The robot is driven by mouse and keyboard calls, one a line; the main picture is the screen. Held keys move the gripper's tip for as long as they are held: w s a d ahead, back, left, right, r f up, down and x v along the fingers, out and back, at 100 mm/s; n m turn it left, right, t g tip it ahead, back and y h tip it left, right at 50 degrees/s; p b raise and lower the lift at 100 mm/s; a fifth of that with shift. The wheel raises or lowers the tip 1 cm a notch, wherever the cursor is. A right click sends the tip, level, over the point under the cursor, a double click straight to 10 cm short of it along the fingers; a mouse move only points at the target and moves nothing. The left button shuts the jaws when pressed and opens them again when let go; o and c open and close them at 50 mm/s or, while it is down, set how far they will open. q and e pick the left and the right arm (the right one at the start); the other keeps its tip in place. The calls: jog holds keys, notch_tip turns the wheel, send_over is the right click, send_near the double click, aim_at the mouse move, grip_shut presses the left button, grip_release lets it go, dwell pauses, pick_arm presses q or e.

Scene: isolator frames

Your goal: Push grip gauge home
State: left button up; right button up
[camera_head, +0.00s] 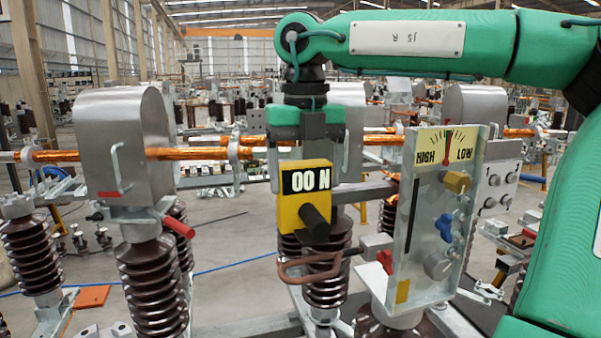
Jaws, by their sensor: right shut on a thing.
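My right gripper (306,165) comes down from the green arm and is shut on a yellow gauge box (290,215). The box has a black display reading "00" and "N", the letter appearing reversed or inverted, and a black round knob (315,222) on its front. The fingers are on either side of its upper part. Below the box is a brown, copper-coloured loop (310,276), joined by a rod to a grey block (375,247) at right. I cannot tell whether box and loop touch. My left gripper is not in view.
A tilted panel (405,240) with an inverted dial and coloured knobs stands close right of the gauge. A grey metal housing (125,145) with a red-tipped lever (178,226) stands left on a brown ribbed insulator (155,285). A copper bar (195,153) runs behind the gripper.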

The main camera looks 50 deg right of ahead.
aim_at(328, 169)
jog(key=shift+s+d, duration=0.35)
jog(key=shift+d, duration=0.25)
jog(key=shift+s+d, duration=0.3)
jog(key=shift+d, duration=0.3)
jog(key=shift+s+d, duration=0.25)
jog(key=shift+d, duration=0.3)
jog(key=shift+s+d, duration=0.2)
jog(key=shift+d, duration=0.15)
jog(key=shift+s+d+b, duration=0.15)
jog(key=shift+d+b, duration=0.1)
jog(key=shift+b, duration=0.05)
jog(key=shift+s+d, duration=0.5)
jog(key=shift+d, duration=0.4)
jog(key=shift+s+d, duration=0.5)
jog(key=shift+d, duration=0.4)
jog(key=o, duration=1.7)
